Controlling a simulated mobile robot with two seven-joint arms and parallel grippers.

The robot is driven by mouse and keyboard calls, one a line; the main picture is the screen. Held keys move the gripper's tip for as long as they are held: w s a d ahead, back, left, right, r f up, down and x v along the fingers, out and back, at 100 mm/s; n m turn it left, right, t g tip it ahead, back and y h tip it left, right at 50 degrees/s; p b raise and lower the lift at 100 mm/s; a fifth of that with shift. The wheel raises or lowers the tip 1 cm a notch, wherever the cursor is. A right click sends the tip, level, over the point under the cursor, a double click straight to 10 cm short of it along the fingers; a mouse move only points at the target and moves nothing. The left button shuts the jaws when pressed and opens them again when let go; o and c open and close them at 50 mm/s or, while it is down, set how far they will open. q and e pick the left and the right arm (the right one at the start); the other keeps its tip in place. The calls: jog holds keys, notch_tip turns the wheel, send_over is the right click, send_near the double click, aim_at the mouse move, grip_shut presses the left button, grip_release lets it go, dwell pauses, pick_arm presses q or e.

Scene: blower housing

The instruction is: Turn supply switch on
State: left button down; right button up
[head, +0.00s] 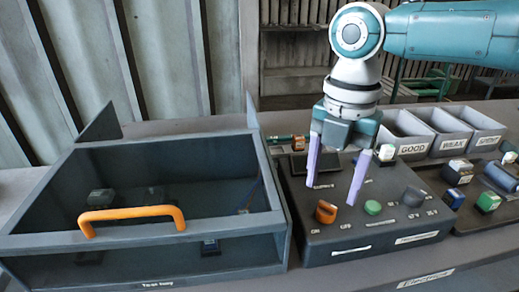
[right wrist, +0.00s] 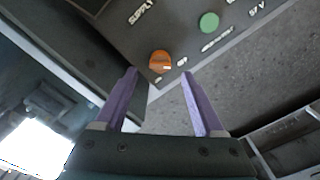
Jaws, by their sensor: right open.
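The supply switch is an orange knob (head: 326,211) at the left front of the dark control box (head: 335,252). It also shows in the right wrist view (right wrist: 159,60), near the word SUPPLY. A small white mark on it seems to face the right-hand of two small labels, which looks like OFF. My right gripper (head: 331,194) is open and empty, with its purple fingers pointing down above the box. In the right wrist view its fingertips (right wrist: 160,73) lie either side of the knob's line, apparently short of touching it. My left gripper is not in view.
A green button (head: 372,207) and a dark grey knob (head: 413,197) sit right of the switch. A glass-sided case (head: 145,267) with an orange handle (head: 132,216) stands close on the left. Grey labelled bins (head: 408,150) and a tray of small parts are on the right.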

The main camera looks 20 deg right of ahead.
aim_at(328, 204)
jog(key=shift+f, duration=1.95)
jog(key=shift+c, duration=0.2)
grip_shut()
